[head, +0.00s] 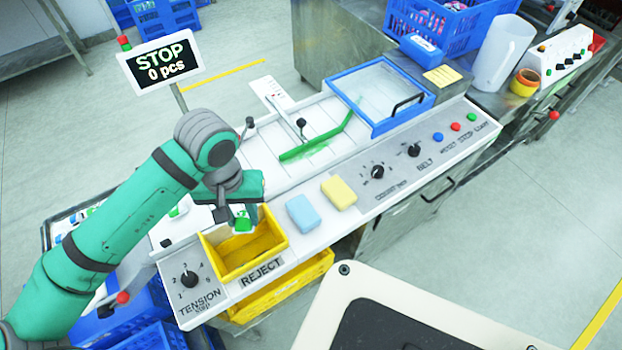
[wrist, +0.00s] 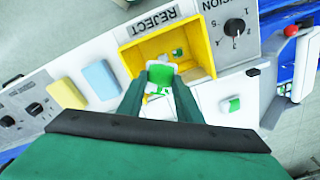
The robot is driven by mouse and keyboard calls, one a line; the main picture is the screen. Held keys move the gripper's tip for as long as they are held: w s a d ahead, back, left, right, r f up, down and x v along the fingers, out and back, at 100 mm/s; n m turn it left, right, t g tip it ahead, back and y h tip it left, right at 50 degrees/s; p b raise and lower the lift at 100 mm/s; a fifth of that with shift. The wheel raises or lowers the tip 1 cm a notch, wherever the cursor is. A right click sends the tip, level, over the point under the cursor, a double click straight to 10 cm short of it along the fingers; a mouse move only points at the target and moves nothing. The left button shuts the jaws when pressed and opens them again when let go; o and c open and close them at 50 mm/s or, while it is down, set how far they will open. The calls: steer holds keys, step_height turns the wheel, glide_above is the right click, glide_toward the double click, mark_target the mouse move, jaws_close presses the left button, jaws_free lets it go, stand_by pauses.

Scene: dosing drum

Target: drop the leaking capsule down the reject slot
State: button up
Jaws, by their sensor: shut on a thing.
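My gripper (head: 234,213) is shut on a green-and-white capsule (wrist: 160,79); the capsule also shows as a green spot in the head view (head: 243,224). My gripper holds it over the yellow reject slot (wrist: 124,57), an open-topped box with a REJECT label, seen in the head view (head: 283,241) at the panel's front edge. Small green and white bits show inside the slot in the wrist view. I cannot tell whether the held capsule is leaking. Another green-and-white capsule (wrist: 229,104) lies on the white surface beside the slot.
A blue sponge (head: 303,213) and a yellow sponge (head: 339,193) lie right of the slot. A green bar (head: 318,143) with a green smear crosses the white deck. A blue-framed lid (head: 380,95) is behind. A sign (head: 160,62) reads STOP, 0 pcs.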

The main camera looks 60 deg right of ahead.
steer(key=shift+f, duration=0.35)
steer(key=o, duration=1.1)
steer(key=shift+r, duration=0.1)
step_height(320, 180, up, 11)
steer(key=shift+f, duration=0.15)
